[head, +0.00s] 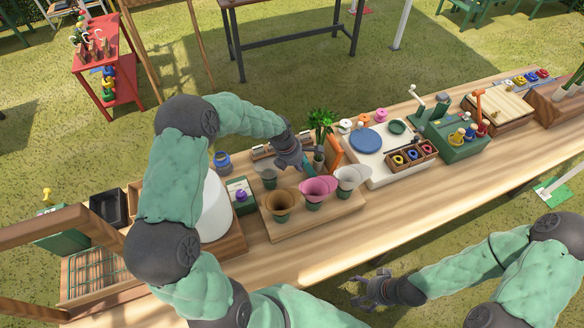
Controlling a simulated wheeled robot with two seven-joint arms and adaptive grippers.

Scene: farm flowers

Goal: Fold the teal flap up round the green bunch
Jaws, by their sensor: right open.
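The green bunch (320,119) stands upright at the back of the wooden board, its leaves above my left gripper. A small patch of teal (314,166), which looks like the flap, shows low beside the bunch's stems, just right of my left gripper. My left gripper (305,166) points down and right at the flap; its fingers are too small and overlapped to tell whether they touch or hold it. The lower part of the bunch is partly hidden. My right gripper (362,290) is open and empty, off the table's front edge.
Brown, pink and white cones (319,188) stand in green holders on the wooden board (300,226), in front of my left gripper. An orange panel (334,152) stands right of the bunch. A white tray (376,171) with a blue disc lies further right. The front table strip is clear.

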